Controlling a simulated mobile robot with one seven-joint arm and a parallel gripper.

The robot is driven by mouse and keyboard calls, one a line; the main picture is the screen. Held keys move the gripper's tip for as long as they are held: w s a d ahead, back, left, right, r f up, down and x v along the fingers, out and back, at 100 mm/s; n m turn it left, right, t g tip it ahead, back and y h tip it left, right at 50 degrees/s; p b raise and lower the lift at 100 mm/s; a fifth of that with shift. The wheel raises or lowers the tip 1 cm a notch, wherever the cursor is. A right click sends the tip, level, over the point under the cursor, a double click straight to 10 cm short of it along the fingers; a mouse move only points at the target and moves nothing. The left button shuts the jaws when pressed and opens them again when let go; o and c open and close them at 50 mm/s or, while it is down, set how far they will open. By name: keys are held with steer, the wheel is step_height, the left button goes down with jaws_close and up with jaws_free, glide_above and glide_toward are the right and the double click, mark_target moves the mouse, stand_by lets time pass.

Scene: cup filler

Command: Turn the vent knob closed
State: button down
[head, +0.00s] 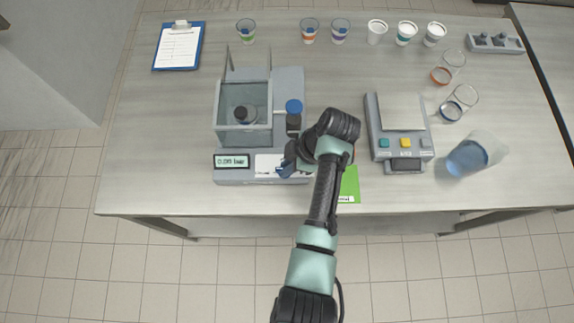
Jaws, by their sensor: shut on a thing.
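The cup filler (232,178) is a grey machine at the left middle of the table, with a clear-walled chamber and a small display that seems to read near zero bar. A blue knob (294,106) stands on a dark fitting at its right side. My gripper (288,163) is low over the machine's front right part, shut on what looks like a second blue knob, the vent knob (286,171). My wrist and fingers hide most of this knob, so its turn angle cannot be read.
A jug (475,154), beakers and several cups stand to the right and back. A clipboard (178,46) lies back left.

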steer(key=shift+n, duration=0.6)
steer(key=c, duration=0.9)
jaws_free()
steer(key=shift+w+p+v, duration=0.2)
steer(key=shift+p+v, duration=0.6)
steer(key=shift+v, duration=5.7)
steer(key=shift+a, duration=0.1)
